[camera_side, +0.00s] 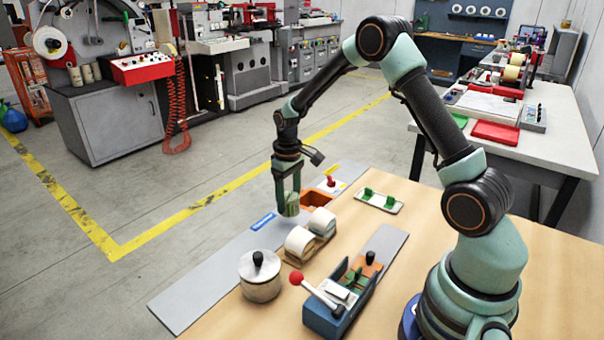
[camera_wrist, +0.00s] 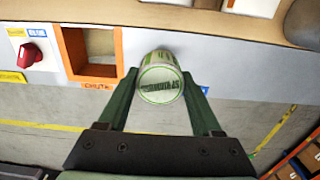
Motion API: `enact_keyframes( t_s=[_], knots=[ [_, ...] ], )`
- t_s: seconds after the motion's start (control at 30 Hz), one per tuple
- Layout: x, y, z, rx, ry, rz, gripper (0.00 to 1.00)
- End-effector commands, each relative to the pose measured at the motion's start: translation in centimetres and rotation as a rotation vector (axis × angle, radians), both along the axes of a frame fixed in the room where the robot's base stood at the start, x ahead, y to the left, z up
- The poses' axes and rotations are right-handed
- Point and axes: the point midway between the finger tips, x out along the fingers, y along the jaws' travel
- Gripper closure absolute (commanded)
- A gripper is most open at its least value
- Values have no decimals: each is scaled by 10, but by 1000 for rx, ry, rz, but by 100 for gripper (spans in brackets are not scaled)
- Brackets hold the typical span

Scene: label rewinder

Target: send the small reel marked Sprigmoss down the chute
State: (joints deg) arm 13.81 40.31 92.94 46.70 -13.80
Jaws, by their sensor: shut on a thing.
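My gripper (camera_side: 289,200) is shut on a small pale reel with green markings (camera_side: 292,206). The wrist view shows my gripper (camera_wrist: 160,84) with a finger on each side of the reel (camera_wrist: 161,82). Its round face has dark green lettering, upside down and too small to read surely. The chute (camera_wrist: 74,66) is an orange-framed square opening with an orange tag, just left of the reel in the wrist view. In the side view the chute (camera_side: 318,195) lies right of the held reel, partly hidden by my gripper. The reel is outside the opening.
A red knob (camera_side: 330,182) stands behind the chute. Two larger white reels (camera_side: 299,241) sit on a wooden holder in front. A lidded pot (camera_side: 260,278) and a blue lever device (camera_side: 335,310) stand nearer. A plate with green pegs (camera_side: 378,202) lies right.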

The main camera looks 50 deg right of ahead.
Motion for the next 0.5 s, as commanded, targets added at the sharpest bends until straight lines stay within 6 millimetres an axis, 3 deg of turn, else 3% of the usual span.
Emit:
enact_keyframes(
  t_s=[0.5],
  knots=[
    [0,0,32,0,0,0,60]
  ],
)
